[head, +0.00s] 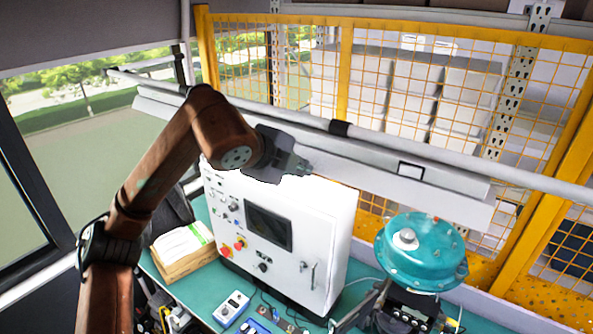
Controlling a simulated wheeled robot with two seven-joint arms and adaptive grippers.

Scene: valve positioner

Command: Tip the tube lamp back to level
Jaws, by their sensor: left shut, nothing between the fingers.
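The tube lamp (400,174) is a long pale bar running from the upper left down to the right, along a grey pipe (460,163). Its broad face carries a small dark-outlined rectangle near the right part. My left gripper (306,168) is shut and empty, in front of the lamp's middle, with its fingertips pointing right. The gripper and forearm hide part of the lamp. I cannot tell whether the fingertips touch it. My right gripper does not show.
A white control cabinet (325,238) stands on the green bench (203,294) below the gripper. A teal domed valve actuator (421,262) is at right. An orange mesh fence (346,65) stands behind. A cardboard box (180,268) with papers sits left of the cabinet.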

